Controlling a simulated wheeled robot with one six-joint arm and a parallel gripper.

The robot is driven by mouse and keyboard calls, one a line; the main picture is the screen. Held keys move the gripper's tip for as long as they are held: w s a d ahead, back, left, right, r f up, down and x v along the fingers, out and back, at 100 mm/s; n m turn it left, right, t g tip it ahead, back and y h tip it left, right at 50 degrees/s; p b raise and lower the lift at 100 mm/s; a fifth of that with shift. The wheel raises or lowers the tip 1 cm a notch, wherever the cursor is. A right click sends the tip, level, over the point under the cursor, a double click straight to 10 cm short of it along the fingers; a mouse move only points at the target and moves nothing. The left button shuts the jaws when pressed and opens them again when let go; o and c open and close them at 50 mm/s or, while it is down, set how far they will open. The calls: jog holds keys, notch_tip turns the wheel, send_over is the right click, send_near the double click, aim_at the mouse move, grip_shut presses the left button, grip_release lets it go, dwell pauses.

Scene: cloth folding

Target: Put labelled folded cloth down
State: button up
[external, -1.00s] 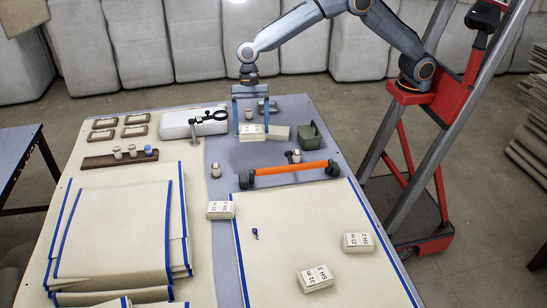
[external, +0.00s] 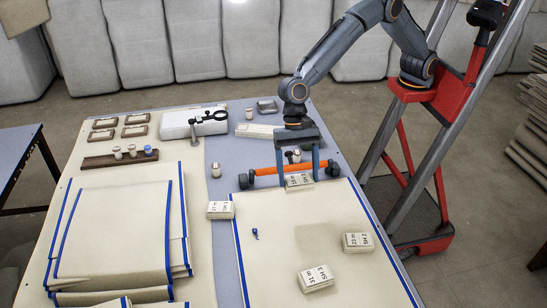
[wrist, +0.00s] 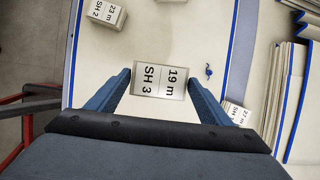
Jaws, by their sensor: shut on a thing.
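My gripper (external: 300,176) is shut on a small cream folded cloth (external: 299,181) with a white label. It holds the cloth over the far edge of the large cream sheet with blue borders (external: 262,282). In the wrist view the held cloth (wrist: 161,81) sits between the blue fingers, and its label reads "19 m SH 3". A soft shadow lies on the sheet near it, and I cannot tell its exact height. Other labelled cloths lie at the sheet's left edge (external: 220,210), right side (external: 358,242) and front (external: 316,279).
An orange bar with black ends (external: 268,175) lies just behind the sheet, partly hidden by my gripper. A small blue item (external: 255,234) lies on the sheet. Stacked large cloths (external: 115,230) fill the left.

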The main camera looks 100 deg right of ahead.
notch_tip(320, 180, down, 14)
jog(key=shift+w+r+p, duration=0.1)
jog(key=shift+r+p, duration=0.15)
jog(key=shift+p, duration=0.6)
jog(key=shift+f, duration=0.2)
jog(key=o, duration=1.1)
jog(key=shift+c, duration=0.2)
